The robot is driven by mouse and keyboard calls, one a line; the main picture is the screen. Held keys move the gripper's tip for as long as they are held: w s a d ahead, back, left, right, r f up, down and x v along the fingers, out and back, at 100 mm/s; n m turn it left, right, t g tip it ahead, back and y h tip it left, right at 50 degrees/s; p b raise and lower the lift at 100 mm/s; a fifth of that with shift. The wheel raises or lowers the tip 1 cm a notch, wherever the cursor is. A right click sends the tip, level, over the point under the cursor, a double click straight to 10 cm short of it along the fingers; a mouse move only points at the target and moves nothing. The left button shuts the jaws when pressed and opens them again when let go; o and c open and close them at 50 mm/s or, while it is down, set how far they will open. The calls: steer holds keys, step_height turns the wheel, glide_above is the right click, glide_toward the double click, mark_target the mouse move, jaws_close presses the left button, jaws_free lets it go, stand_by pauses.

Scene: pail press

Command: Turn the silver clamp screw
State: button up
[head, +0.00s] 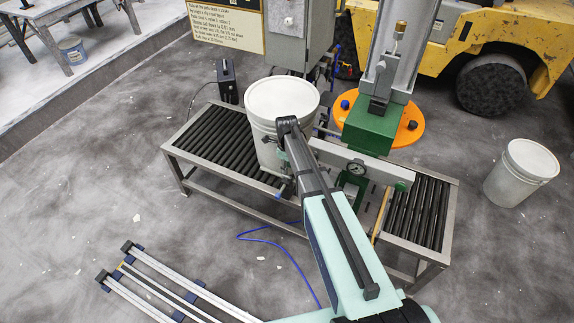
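I cannot pick out the silver clamp screw with certainty in the head view; it is too small or hidden behind my arm. The press stands over the roller conveyor, with a grey column (392,48), a green block (371,128) and a pale crossbar (345,157) carrying a round gauge (355,168). A white lidded pail (281,98) stands upright on the rollers left of the press. My arm reaches up from the lower right and bends down in front of the pail.
The conveyor frame (222,194) has bare rollers at both ends. An orange disc (410,128) lies behind the press. Another white pail (521,172) stands on the floor at right. A blue hose (262,232) lies on the floor in front. A yellow forklift (520,40) is behind.

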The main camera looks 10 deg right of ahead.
mark_target(287, 177)
step_height(287, 177, down, 5)
steer(key=shift+f+b, duration=0.15)
steer(key=shift+b, duration=0.9)
jaws_close()
steer(key=n, duration=1.3)
steer(key=shift+n, duration=0.3)
steer(key=n, duration=0.4)
steer(key=shift+o, duration=1.2)
jaws_free()
steer(key=shift+r, duration=0.25)
